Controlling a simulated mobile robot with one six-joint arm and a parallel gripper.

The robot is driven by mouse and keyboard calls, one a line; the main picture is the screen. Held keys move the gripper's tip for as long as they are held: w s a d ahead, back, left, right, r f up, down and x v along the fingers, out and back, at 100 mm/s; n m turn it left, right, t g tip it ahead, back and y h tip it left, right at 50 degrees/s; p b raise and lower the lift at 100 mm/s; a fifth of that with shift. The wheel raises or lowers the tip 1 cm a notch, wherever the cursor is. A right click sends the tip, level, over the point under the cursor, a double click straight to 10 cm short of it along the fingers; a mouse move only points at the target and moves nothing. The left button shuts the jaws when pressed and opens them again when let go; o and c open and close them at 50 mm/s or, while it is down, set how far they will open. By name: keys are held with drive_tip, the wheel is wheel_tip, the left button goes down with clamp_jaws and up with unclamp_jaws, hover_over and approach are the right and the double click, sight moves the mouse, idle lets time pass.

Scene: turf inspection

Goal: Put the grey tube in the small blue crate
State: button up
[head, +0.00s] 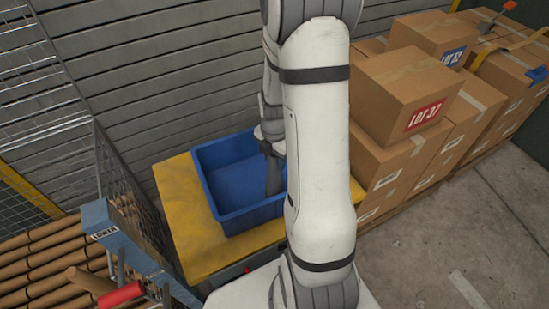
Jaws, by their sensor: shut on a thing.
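A small blue crate (247,217) stands on a yellow-topped surface (182,202), left of my white arm in the head view. My gripper (270,147) is above the right part of the crate, partly hidden behind my arm. It is shut on the grey tube (273,178), which hangs roughly upright below it, within the crate's outline. The tube's right side is partly covered by my arm. I cannot tell whether its lower end touches the crate floor. The visible crate floor to the left of the tube is bare.
Cardboard boxes (390,85) are stacked on the right, close to my arm. A mesh panel (130,195) and a blue beam with a red handle (121,294) stand at left. Brown rolls (45,262) lie at lower left. Grey slatted wall is behind; concrete floor is open at lower right.

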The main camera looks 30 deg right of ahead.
drive_tip(key=shift+f, duration=0.1)
drive_tip(key=o, duration=1.3)
drive_tip(key=shift+c, duration=0.2)
wheel_tip(320, 180, up, 12)
drive_tip(key=shift+f+p, duration=0.2)
drive_tip(key=shift+p, duration=0.2)
drive_tip(key=s+a+r+m+t, duration=0.2)
drive_tip(key=s+a+r+m, duration=0.8)
drive_tip(key=m, duration=1.2)
drive_tip(key=shift+s+a+r+t, duration=0.25)
drive_tip(key=shift+s+a, duration=0.55)
drive_tip(key=shift+s, duration=0.65)
